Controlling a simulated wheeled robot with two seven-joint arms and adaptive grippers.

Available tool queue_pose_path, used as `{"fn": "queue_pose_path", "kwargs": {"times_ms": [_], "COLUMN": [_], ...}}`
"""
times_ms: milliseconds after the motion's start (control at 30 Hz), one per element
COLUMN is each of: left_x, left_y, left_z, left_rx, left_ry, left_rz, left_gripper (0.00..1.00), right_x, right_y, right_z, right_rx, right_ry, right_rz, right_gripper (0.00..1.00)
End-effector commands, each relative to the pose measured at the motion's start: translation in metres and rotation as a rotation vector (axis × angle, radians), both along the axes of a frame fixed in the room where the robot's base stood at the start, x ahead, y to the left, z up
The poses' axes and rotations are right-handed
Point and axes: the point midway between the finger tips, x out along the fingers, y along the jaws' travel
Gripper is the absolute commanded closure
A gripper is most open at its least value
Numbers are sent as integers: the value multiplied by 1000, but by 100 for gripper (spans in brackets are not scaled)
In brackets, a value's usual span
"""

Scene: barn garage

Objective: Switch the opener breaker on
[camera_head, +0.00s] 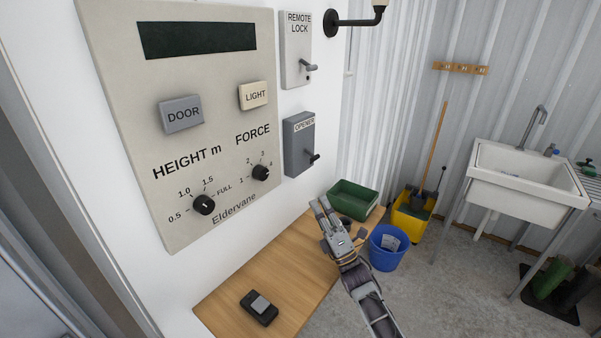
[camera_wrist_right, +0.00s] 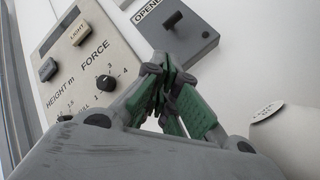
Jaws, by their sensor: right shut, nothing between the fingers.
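The opener breaker (camera_head: 298,143) is a grey box labelled OPENER on the white wall, right of the large beige control panel. Its dark lever (camera_head: 313,157) sticks out at the lower right of its face. In the right wrist view the box (camera_wrist_right: 188,38) is just beyond my fingers, with its lever (camera_wrist_right: 173,19) at the top. My right gripper (camera_head: 322,206) is shut and empty, below and slightly right of the box in the head view, apart from it. In the right wrist view its fingertips (camera_wrist_right: 164,62) meet near the box's lower left edge. My left gripper is not in view.
The beige panel (camera_head: 185,232) has DOOR and LIGHT buttons and two knobs. A REMOTE LOCK switch (camera_head: 296,50) is above the breaker. A wooden shelf (camera_head: 235,290) below holds a black remote (camera_head: 259,308) and a green bin (camera_head: 353,198). A blue bucket (camera_head: 387,250) stands to the right.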

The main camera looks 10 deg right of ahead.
Motion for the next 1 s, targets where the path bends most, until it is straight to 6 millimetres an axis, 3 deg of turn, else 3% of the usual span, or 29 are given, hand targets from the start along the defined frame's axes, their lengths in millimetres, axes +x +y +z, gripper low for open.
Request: {"fn": "queue_pose_path", "kwargs": {"times_ms": [567,1000], "left_x": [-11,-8], "left_y": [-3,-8], "left_z": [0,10], "left_rx": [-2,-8], "left_ry": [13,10], "left_rz": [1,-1], "left_gripper": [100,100], "right_x": [2,26], "right_y": [1,15], "right_z": [3,30], "right_rx": [-2,-3], "right_ry": [-7,-9], "right_rz": [0,0], "right_gripper": [100,100]}}
